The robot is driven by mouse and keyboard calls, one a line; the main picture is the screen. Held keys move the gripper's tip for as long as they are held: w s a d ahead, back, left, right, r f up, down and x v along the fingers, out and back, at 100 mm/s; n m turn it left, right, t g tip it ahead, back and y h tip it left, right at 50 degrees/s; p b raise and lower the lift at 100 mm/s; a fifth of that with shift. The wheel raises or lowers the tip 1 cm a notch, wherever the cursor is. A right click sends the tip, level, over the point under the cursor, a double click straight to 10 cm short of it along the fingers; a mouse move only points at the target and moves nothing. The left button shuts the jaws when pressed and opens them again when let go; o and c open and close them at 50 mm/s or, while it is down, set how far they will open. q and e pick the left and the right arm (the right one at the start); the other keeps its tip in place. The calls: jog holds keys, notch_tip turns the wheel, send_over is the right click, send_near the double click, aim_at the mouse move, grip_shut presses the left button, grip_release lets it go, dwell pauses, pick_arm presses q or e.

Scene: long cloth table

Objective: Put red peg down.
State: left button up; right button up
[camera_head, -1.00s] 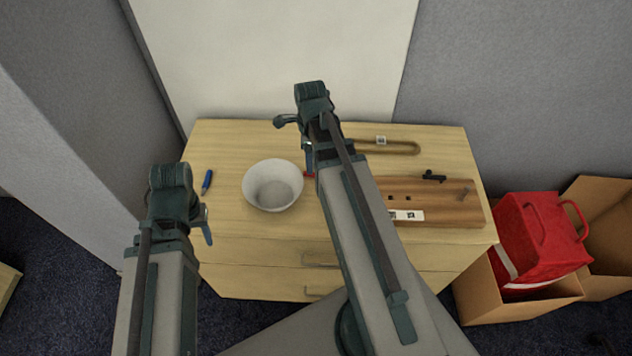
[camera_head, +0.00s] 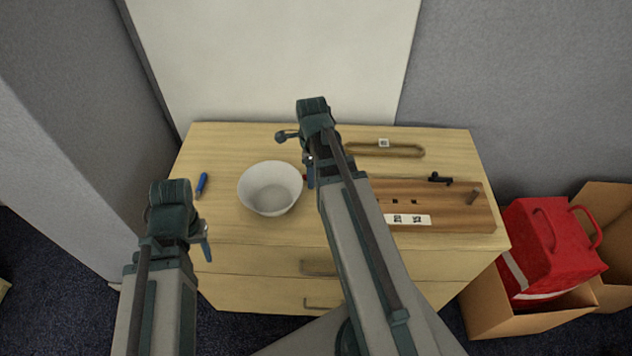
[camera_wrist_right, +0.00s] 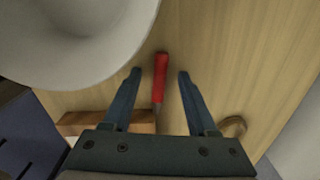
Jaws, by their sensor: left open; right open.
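The red peg (camera_wrist_right: 161,72) lies on the wooden tabletop beside the white bowl (camera_wrist_right: 80,35), between the two blue fingers of my open right gripper (camera_wrist_right: 160,73). A gap shows on each side of the peg. Its grey shaft points toward the gripper's palm. In the head view my right gripper (camera_head: 309,172) is over the table just right of the bowl (camera_head: 270,188), and only a speck of red shows there. My left gripper (camera_head: 207,242) is open and empty, in front of the table's left side.
A wooden board (camera_head: 450,205) with holes and a white label lies at the right. A black item (camera_head: 440,179) is at its back edge. A brown loop (camera_head: 385,153) lies behind. A blue pen-like item (camera_head: 201,184) lies at the left. Cartons and a red bag (camera_head: 550,245) stand beyond the right edge.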

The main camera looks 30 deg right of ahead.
grip_shut()
jog(key=shift+r, duration=0.2)
dwell(0.3)
